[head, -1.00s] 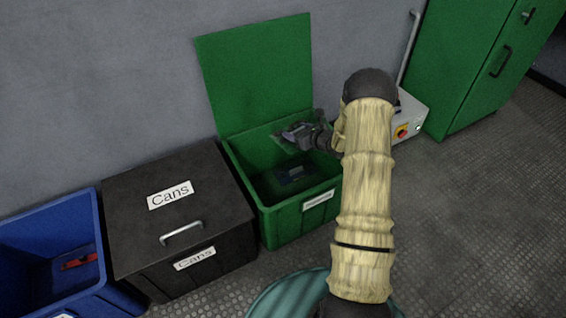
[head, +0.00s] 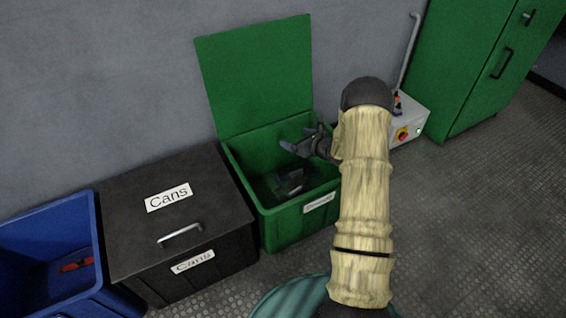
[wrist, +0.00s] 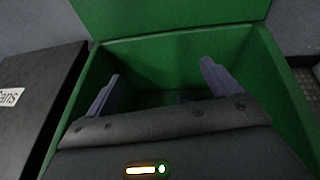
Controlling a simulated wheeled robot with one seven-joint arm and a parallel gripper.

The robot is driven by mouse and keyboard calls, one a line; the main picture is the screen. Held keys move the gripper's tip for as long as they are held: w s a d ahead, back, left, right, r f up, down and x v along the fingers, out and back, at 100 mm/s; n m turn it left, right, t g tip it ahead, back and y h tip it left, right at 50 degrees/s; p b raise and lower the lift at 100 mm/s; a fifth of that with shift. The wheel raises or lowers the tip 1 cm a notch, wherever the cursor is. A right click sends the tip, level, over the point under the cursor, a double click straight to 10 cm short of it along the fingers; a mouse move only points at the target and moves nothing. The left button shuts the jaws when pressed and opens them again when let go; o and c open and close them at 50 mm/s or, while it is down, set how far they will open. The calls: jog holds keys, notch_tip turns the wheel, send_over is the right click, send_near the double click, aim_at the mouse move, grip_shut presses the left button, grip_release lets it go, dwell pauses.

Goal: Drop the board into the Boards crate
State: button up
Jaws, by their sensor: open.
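The green crate (head: 286,222) stands with its lid (head: 258,75) raised against the wall. The label on its front is too blurred to read. A small dark board-like item (head: 290,184) lies low inside the crate; its details are too dim to make out.
A closed black bin (head: 178,232) marked Cans stands left of the crate. A blue open bin (head: 50,238) with a red item (head: 77,264) is farther left. A grey box with a red switch (head: 403,133) and a green cabinet (head: 478,75) stand right. Floor is clear at right.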

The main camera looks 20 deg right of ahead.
jog(key=p+v, duration=0.6)
jog(key=v, duration=1.1)
jog(key=shift+s+r, duration=0.1)
jog(key=shift+s, duration=0.05)
